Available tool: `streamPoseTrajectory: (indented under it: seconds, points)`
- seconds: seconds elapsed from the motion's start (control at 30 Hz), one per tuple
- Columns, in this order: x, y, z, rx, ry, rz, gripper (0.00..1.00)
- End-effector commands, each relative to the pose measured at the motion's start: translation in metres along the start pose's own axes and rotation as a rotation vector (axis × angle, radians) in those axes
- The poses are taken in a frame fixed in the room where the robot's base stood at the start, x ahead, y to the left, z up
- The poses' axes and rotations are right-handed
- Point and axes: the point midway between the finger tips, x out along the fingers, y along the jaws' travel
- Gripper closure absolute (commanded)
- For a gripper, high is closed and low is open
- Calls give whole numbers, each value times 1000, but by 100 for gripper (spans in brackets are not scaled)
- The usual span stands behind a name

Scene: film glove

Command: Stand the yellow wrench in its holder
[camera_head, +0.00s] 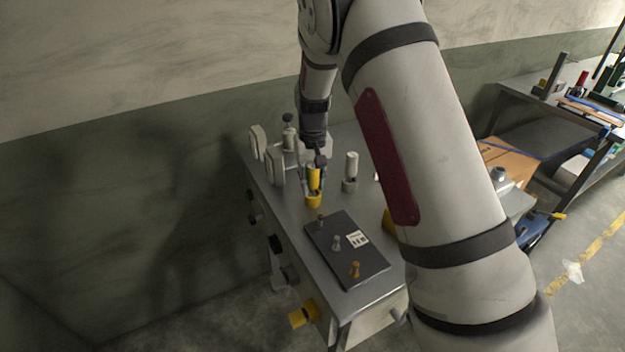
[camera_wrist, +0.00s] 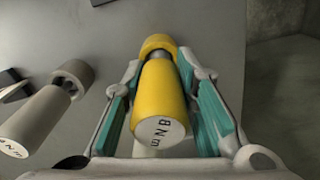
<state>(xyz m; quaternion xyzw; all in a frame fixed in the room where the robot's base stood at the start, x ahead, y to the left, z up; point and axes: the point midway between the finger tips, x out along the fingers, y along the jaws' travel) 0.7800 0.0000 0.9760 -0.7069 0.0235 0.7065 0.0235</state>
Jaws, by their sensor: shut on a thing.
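The yellow wrench (camera_head: 314,178) is a short upright yellow cylinder with a pale, lettered end cap. My gripper (camera_head: 313,182) is shut on it, with one teal-padded finger on each side. In the wrist view the wrench (camera_wrist: 160,95) points its lettered cap toward the camera. The yellow holder (camera_head: 313,201) is a ring on the grey bench, directly below the wrench. In the wrist view the holder (camera_wrist: 157,43) surrounds or meets the wrench's far end. How deep the wrench sits is hidden.
A pale grey wrench (camera_head: 351,162) stands in a grey holder (camera_head: 350,185) to the right. A dark plate (camera_head: 345,262) with small knobs lies on the grey bench (camera_head: 285,200) nearer the front. Pale upright parts (camera_head: 275,166) stand at left. A wall is behind.

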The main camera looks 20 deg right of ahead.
Motion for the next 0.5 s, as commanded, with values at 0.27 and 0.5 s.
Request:
streamPoseTrajectory:
  seconds: [0.27, 0.5]
  points:
    - [6, 0, 0, 0, 1, 0, 100]
    - [6, 0, 0, 0, 1, 0, 50]
